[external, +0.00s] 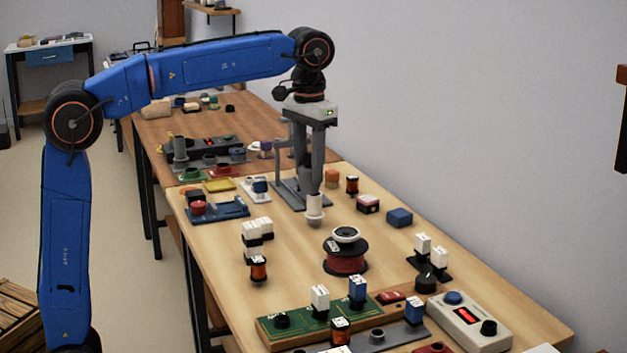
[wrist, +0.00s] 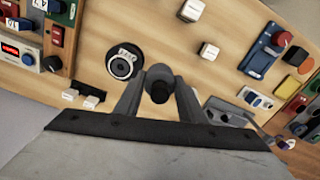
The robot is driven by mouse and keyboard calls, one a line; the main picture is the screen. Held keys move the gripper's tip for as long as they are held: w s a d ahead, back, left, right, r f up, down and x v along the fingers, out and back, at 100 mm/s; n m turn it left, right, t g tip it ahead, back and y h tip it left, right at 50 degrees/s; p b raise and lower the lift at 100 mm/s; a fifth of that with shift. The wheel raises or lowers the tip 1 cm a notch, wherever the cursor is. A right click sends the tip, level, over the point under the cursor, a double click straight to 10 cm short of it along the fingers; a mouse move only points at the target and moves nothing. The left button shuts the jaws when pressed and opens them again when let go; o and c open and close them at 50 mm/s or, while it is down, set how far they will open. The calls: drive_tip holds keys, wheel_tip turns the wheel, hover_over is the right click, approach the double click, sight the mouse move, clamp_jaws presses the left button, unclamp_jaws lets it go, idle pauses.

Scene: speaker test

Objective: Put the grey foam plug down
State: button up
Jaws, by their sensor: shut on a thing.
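My gripper (external: 314,190) points straight down over the wooden workbench (external: 290,240) and is shut on the grey foam plug (external: 315,212). The plug shows as a small pale grey cylinder below the fingertips, upright and close to the bench top; I cannot tell if it touches. In the wrist view my gripper (wrist: 160,82) has its two fingers closed around a dark, round end of the plug (wrist: 159,93).
A dark red spool (external: 346,262) stands in front of the plug. A grey stand (external: 290,190) is close behind my gripper. Bare wood lies left of the plug.

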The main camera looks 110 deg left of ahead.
drive_tip(key=s+a+n, duration=0.1)
drive_tip(key=s+a, duration=0.2)
drive_tip(key=s, duration=0.2)
approach(296, 244)
drive_tip(key=shift+f, duration=1.75)
drive_tip(key=shift+f, duration=0.15)
drive_tip(key=o, duration=1)
wheel_tip(296, 244, up, 12)
drive_tip(key=shift+r, duration=0.2)
